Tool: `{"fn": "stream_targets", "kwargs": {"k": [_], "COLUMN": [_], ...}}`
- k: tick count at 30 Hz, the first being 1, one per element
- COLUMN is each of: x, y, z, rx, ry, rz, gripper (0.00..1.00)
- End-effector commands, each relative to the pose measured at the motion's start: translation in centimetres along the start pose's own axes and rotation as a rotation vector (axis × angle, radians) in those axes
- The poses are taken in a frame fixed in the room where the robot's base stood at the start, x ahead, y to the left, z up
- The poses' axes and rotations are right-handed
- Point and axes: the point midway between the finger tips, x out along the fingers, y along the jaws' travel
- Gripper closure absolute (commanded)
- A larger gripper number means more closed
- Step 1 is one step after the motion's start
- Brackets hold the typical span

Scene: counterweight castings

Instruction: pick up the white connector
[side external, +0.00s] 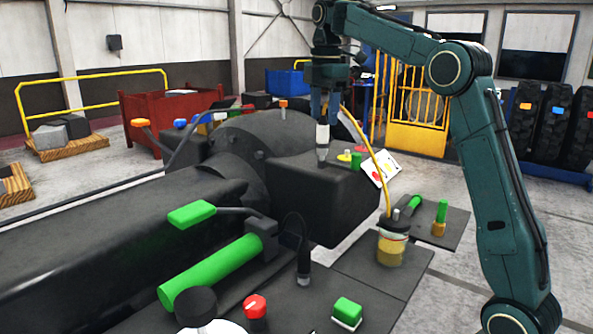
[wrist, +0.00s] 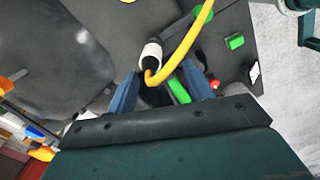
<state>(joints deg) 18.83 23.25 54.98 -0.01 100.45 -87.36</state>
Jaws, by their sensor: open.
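The white connector (side external: 322,136) stands upright with its dark tip down over the dark block in the side external view, just below my gripper (side external: 324,112). It also shows in the wrist view (wrist: 151,54), ahead of and between my blue fingers (wrist: 160,84), nearer the left one. A yellow cable (wrist: 182,48) runs from it; in the side external view the cable curves down to a yellow jar (side external: 391,248). My gripper is open, with a finger on each side of the connector's line. I cannot tell whether the tip touches the block.
Yellow, green and red buttons (side external: 357,158) and a white card (side external: 380,170) sit just right of the connector. A large dark casting (side external: 90,250) fills the left.

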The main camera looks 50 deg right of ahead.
Motion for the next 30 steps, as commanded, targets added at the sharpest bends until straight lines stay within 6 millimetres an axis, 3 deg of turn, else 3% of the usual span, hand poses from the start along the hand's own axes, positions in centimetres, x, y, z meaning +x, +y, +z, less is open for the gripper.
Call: {"fn": "stream_targets", "kwargs": {"k": [7, 16, 30], "x": [0.5, 0.8, 3.0], "y": [1.2, 1.2, 1.2], "z": [0.8, 0.8, 0.8], "rx": [-0.058, -0.062, -0.061], "ry": [0.000, 0.000, 0.000], "rz": [-0.022, -0.024, -0.024], "gripper": [0.49, 0.49, 0.49]}}
